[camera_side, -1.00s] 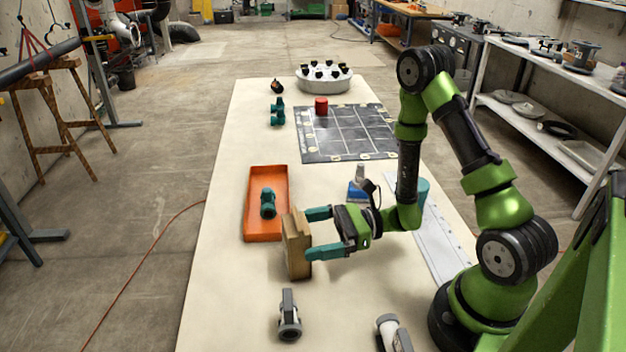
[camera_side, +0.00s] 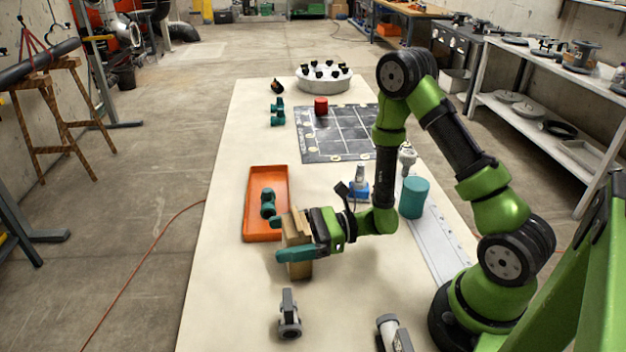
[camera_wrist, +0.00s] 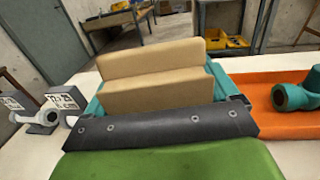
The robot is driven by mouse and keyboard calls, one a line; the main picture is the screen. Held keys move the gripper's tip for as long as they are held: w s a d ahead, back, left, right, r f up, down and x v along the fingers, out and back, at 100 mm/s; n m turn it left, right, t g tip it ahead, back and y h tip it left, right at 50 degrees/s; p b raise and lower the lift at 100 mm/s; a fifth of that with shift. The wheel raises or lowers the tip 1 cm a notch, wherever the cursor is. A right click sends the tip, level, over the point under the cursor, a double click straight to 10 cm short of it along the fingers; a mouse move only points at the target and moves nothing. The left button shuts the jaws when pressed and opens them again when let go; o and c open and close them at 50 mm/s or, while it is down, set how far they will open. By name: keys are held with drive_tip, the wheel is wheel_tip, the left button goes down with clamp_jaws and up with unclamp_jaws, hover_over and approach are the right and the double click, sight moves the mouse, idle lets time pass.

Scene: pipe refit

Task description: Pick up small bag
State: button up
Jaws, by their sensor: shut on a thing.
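A tan, boxy thing (camera_side: 297,262) with a stepped shape stands on the pale table at the front of the orange tray. It is the only thing here that could be the small bag, though it looks more like a block. My gripper (camera_side: 281,240) is shut on it, with one teal finger on each side. In the wrist view the tan thing (camera_wrist: 155,75) sits upright between the teal fingers. The side view does not show clearly whether its bottom touches the table.
The orange tray (camera_side: 281,183) holds a teal pipe fitting (camera_side: 267,203) close behind my gripper. Grey fittings (camera_side: 289,315) lie on the near table. A teal cylinder (camera_side: 413,198) and a blue-based part (camera_side: 359,184) stand to the right. A dark grid mat (camera_side: 345,135) lies farther back.

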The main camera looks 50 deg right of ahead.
drive_tip(key=c, duration=0.5)
drive_tip(key=shift+c, duration=0.2)
drive_tip(key=shift+r, duration=0.1)
